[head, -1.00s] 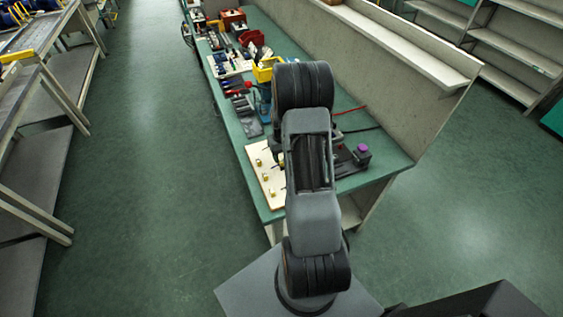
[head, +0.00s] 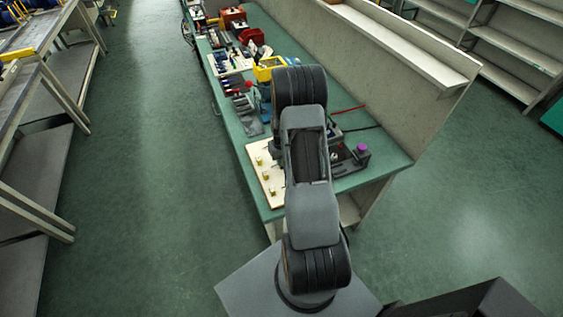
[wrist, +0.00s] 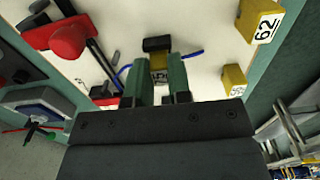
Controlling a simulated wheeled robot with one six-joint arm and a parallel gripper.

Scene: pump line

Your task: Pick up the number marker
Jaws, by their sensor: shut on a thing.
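In the wrist view my gripper (wrist: 157,84) has its two green fingers closed on a small yellow number marker (wrist: 158,66). Part of a printed label shows on the marker between the fingers; I cannot read it fully. A dark block (wrist: 157,43) shows just beyond the fingertips. Two more yellow markers are apart to the right: one labelled 62 (wrist: 259,22) and another (wrist: 235,80) with a white label. In the head view my gripper is hidden behind my arm.
The pale board (head: 262,156) lies on the green bench (head: 235,130), with several small yellow markers on it. In the wrist view a red knob-like part (wrist: 68,40) is at upper left. A dark device with a purple knob (head: 362,149) stands right of my arm.

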